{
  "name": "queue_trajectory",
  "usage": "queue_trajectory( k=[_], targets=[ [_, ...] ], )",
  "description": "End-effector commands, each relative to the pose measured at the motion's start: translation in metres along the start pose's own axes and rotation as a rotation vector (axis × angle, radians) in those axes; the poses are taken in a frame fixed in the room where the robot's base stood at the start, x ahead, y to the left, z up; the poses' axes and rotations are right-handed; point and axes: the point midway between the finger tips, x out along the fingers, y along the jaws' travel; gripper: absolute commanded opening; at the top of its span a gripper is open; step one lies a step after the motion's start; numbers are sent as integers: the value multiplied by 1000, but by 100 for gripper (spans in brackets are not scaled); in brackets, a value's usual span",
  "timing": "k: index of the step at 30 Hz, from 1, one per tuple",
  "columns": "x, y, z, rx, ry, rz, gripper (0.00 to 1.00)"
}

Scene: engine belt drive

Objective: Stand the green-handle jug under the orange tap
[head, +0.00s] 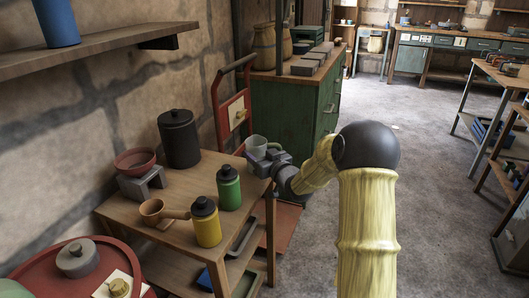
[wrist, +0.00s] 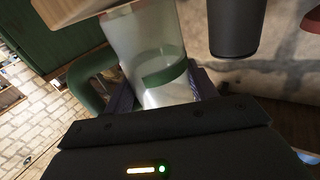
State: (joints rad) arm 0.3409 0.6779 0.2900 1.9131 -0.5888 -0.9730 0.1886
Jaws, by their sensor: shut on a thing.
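The jug (head: 256,145) is pale and see-through, at the far right corner of the wooden side table in the head view. In the wrist view the jug (wrist: 145,45) shows a green handle (wrist: 88,82) on its left and a green band inside or around it. My gripper (head: 266,161) is shut on the jug, with a finger on each side of it in the wrist view (wrist: 163,90). I cannot tell whether the jug's base touches the table. No orange tap can be made out in either view.
The wooden table (head: 180,228) bears a black canister (head: 179,138), a red bowl (head: 135,161) on a grey stand, a brown pan (head: 153,211), a yellow bottle (head: 206,222) and a green bottle (head: 229,188). A red hand truck (head: 217,105) and green cabinet (head: 285,113) stand behind.

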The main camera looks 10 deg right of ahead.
Motion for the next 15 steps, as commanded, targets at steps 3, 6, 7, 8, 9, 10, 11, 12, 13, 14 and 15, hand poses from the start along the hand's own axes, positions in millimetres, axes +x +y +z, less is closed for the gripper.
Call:
queue_trajectory(
  k=[3, 6, 7, 8, 9, 10, 11, 12, 13, 14, 15],
  targets=[
    [0, 0, 4, 0, 0, 0, 32],
    [0, 0, 4, 0, 0, 0, 67],
    [0, 0, 4, 0, 0, 0, 73],
    [0, 0, 4, 0, 0, 0, 79],
    [0, 0, 4, 0, 0, -1, 79],
    [0, 0, 4, 0, 0, 0, 79],
    [0, 0, 4, 0, 0, 0, 79],
    [0, 0, 4, 0, 0, -1, 79],
    [0, 0, 4, 0, 0, -1, 79],
    [0, 0, 4, 0, 0, -1, 79],
    [0, 0, 4, 0, 0, -1, 79]
  ],
)
